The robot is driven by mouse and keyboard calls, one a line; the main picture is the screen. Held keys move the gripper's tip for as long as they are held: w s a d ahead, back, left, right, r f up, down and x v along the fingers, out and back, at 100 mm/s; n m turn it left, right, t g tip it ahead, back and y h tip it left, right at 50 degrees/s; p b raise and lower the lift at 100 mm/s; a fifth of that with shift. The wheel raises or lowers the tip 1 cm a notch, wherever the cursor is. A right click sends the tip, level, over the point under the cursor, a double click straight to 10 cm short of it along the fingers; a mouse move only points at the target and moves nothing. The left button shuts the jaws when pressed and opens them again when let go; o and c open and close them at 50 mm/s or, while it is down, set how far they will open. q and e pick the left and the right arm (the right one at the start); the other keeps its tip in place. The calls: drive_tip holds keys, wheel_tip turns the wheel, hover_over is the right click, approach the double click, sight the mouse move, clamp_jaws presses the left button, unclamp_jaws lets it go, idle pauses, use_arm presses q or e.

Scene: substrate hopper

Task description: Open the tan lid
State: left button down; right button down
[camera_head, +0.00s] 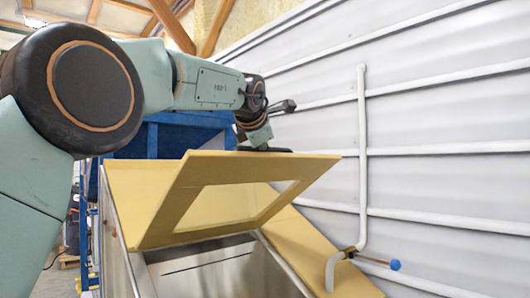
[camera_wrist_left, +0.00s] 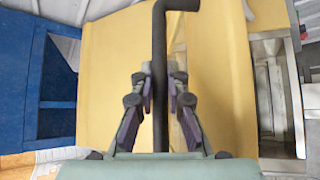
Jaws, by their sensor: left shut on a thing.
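My left gripper (camera_head: 260,140) is at this edge, shut on the handle. In the left wrist view the black bar of the handle (camera_wrist_left: 160,40) passes between the fingers of my left gripper (camera_wrist_left: 160,85), with the tan panel (camera_wrist_left: 110,60) behind it. My right gripper is in neither view.
The open metal hopper (camera_head: 205,262) lies below the lid. A ribbed grey wall (camera_head: 450,110) stands close on the right. A blue structure (camera_head: 165,138) stands behind.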

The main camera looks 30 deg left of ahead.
use_arm(q)
drive_tip(key=c, duration=1.3)
unclamp_jaws()
drive_tip(key=shift+c, duration=0.2)
drive_tip(key=v, duration=0.7)
drive_tip(key=shift+s+r, duration=0.15)
drive_tip(key=shift+s, duration=0.15)
drive_tip(key=shift+w, duration=0.25)
drive_tip(key=shift+s, duration=0.1)
drive_tip(key=shift+s, duration=0.2)
